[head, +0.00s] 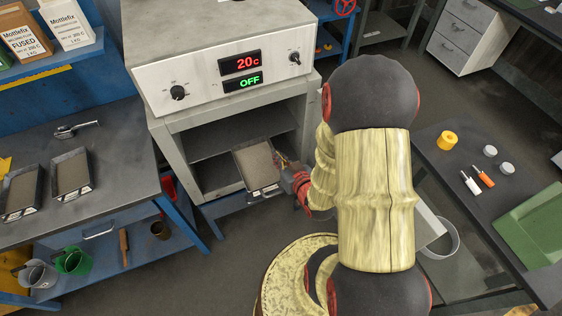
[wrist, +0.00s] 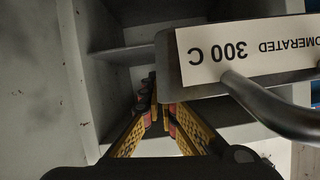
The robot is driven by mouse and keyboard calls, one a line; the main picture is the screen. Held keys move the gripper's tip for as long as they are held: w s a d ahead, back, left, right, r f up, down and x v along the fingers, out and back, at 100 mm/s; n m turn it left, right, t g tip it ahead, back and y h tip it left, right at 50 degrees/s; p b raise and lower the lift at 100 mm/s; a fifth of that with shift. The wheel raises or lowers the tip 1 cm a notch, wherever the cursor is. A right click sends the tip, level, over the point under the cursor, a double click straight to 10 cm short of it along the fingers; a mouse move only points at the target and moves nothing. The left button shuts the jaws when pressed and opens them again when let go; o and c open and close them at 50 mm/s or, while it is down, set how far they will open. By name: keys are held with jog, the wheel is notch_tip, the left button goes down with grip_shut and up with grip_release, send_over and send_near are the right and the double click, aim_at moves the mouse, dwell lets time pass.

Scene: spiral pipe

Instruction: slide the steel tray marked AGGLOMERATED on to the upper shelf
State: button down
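The steel tray (head: 258,167), filled with grey material, lies partly inside the open oven chamber, its front end sticking out. In the wrist view its front plate (wrist: 173,75) carries an upside-down white label (wrist: 245,50) reading "OMERATED 300 C"; the rest is cut off. Its bent handle (wrist: 270,108) is at the right of that view. My gripper (head: 284,161) is at the tray's front right in the head view. The upper shelf (head: 215,143) is visible behind the tray.
The oven (head: 160,75) displays 20c and OFF; its side wall (wrist: 80,60) is close left of my fingers. Two similar trays (head: 72,173) (head: 20,190) lie on the left bench (head: 115,165). A right-hand table (head: 450,175) holds small bottles and a green tray.

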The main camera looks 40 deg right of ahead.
jog(key=b, duration=0.4)
send_over(251, 115)
jog(key=s+a, duration=0.1)
jog(key=s, duration=0.3)
jog(key=shift+w+a+f, duration=0.1)
jog(key=shift+w+f, duration=0.05)
jog(key=shift+f, duration=0.8)
jog(key=shift+b+x, duration=0.9)
jog(key=shift+x, duration=0.75)
jog(key=shift+w+d+f, duration=0.15)
jog(key=shift+w+d, duration=0.05)
jog(key=shift+w, duration=0.25)
jog(key=shift+f+b, duration=0.4)
jog(key=shift+b, duration=0.15)
jog(key=c, duration=2.5)
grip_release()
jog(key=shift+c, duration=0.2)
jog(key=o, duration=0.6)
